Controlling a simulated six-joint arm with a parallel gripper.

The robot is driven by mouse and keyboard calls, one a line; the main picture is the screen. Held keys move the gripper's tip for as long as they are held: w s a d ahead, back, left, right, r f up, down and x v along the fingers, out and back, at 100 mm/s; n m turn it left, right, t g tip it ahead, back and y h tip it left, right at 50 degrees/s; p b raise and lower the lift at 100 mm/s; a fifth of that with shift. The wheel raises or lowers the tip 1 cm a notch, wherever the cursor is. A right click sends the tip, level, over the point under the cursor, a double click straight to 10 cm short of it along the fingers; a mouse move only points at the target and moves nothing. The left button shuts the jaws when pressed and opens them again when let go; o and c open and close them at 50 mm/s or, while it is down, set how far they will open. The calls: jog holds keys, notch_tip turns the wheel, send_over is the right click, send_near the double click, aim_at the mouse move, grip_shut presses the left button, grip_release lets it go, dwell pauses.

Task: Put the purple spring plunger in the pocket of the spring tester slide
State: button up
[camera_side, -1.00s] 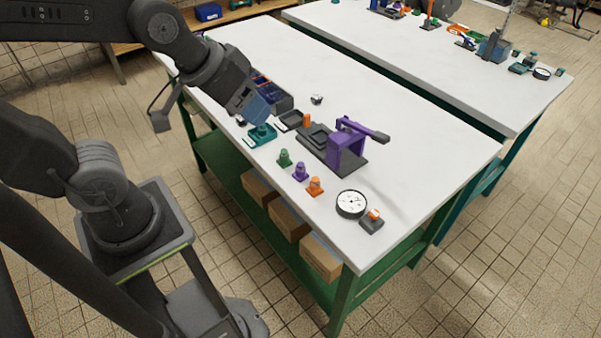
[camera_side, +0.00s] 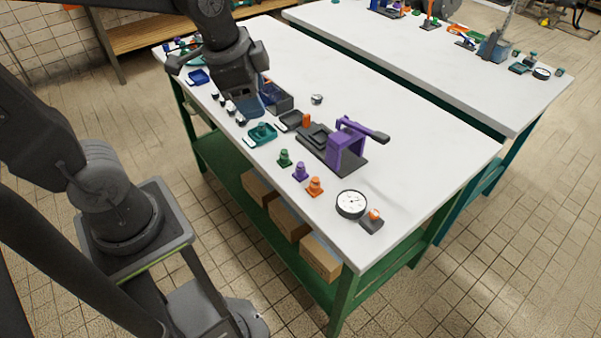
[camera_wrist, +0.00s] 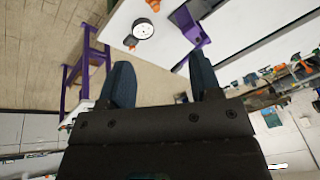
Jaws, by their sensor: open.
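The purple spring plunger (camera_side: 300,171) stands upright near the table's front edge in the side view, between a green plunger (camera_side: 284,158) and an orange plunger (camera_side: 315,186). The spring tester (camera_side: 346,147) is purple with a lever arm on a dark base. Its dark slide (camera_side: 318,136) lies at its left end; the pocket is too small to make out. My gripper (camera_side: 248,106) is above the table, left of the plungers and tester. In the wrist view my gripper (camera_wrist: 162,82) is open and empty. Part of the purple tester (camera_wrist: 191,28) shows beyond it; I cannot make out the purple plunger there.
A teal tray (camera_side: 262,134) and a blue bin (camera_side: 277,97) are close to my gripper. A dark tray with an orange piece (camera_side: 306,120) stands beside the slide. A round dial (camera_side: 351,203) lies at right. The table's back right is clear.

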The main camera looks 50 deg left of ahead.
jog(key=w+f+m+g, duration=0.2)
jog(key=w+f+m, duration=0.3)
jog(key=w+m, duration=0.15)
jog(key=m+g, duration=0.2)
jog(key=m, duration=0.4)
send_over(301, 164)
jog(key=f, duration=1.5)
jog(key=shift+s+d+f, duration=0.2)
jog(key=shift+f, duration=0.2)
jog(key=shift+w+a+f, duration=0.1)
jog(key=shift+f, duration=1.25)
jog(key=shift+w+a+f, duration=0.1)
jog(key=shift+f, duration=1.2)
jog(key=shift+c, duration=0.2)
grip_shut()
jog(key=shift+r, duration=0.1)
